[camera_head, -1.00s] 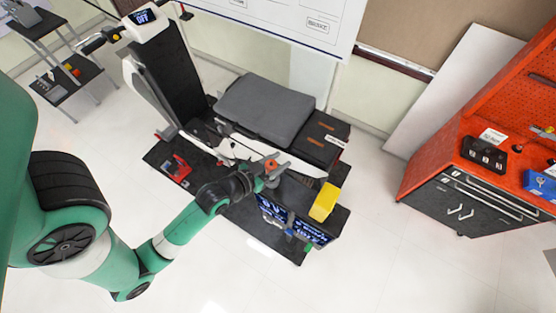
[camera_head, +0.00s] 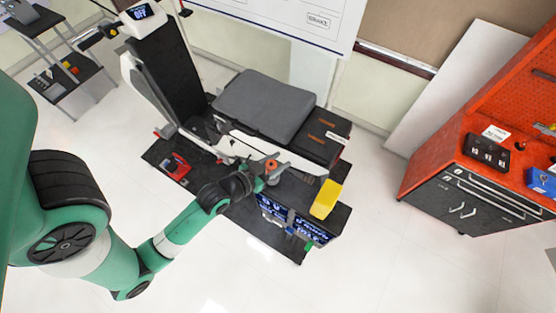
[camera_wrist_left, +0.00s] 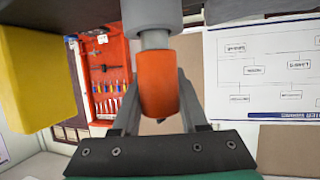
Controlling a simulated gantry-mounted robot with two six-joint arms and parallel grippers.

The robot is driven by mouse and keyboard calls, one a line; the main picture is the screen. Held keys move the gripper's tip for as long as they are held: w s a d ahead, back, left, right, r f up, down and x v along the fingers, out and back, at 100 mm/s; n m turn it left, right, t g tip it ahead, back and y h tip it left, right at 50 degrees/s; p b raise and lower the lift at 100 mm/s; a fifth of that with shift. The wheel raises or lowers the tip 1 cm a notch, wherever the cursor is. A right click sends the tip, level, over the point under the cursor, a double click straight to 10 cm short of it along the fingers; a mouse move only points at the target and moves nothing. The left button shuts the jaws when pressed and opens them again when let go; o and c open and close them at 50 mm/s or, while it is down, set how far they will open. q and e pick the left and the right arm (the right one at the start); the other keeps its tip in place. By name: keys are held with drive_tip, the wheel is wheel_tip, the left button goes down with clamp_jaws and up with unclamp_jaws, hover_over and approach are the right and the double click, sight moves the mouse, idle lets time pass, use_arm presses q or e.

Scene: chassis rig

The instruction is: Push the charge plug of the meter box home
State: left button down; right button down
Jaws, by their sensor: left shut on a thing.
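My left gripper (camera_head: 270,170) is shut on the orange charge plug (camera_wrist_left: 158,85), seen close in the left wrist view with one finger on each side. In the head view the orange plug (camera_head: 271,164) shows small at the side of the scooter-like chassis (camera_head: 290,158). I cannot tell how deep the plug sits. The meter box cannot be told apart with certainty. My right gripper is not in view.
A yellow block (camera_head: 325,199) stands right of the gripper, and shows large at left in the wrist view (camera_wrist_left: 36,80). Dark panels with blue-white displays (camera_head: 291,220) lie below it. A red tool cabinet (camera_head: 480,180) stands at right. White floor is clear in front.

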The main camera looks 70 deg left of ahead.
use_arm(q)
drive_tip(key=shift+f+b, duration=0.35)
drive_tip(key=shift+f, duration=0.2)
drive_tip(key=shift+c, duration=1.8)
unclamp_jaws()
drive_tip(key=v, duration=1.1)
drive_tip(key=shift+s+r+b, duration=0.2)
drive_tip(key=shift+s+b, duration=0.05)
drive_tip(key=shift+b, duration=0.2)
